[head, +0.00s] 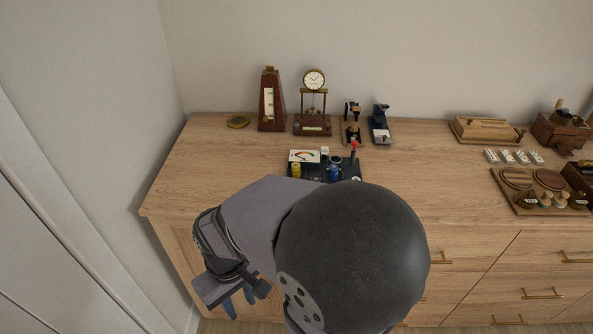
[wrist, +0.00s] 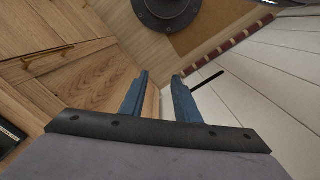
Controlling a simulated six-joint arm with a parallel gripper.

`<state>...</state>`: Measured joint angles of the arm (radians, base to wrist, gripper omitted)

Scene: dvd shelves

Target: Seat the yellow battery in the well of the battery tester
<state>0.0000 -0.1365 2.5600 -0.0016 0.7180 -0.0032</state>
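A dark device with a white-faced meter (head: 304,156), apparently the battery tester, sits near the front left of the wooden dresser top. A small yellow cylinder (head: 296,171), apparently the yellow battery, stands upright at its left front, below the meter; I cannot tell whether it is in a well or beside one. A blue cylinder (head: 334,173) stands to its right. My arm hides the front of the device. My gripper (head: 239,302) is off the dresser's front edge, below and left of the device. In the wrist view my gripper (wrist: 160,85) is open and empty.
A metronome (head: 270,105), a pillar clock (head: 313,100) and two small devices stand along the back. A brass disc (head: 238,122) lies at the back left. A wooden box (head: 487,130) and trays (head: 540,190) are at the right. The left front and centre right of the top are clear.

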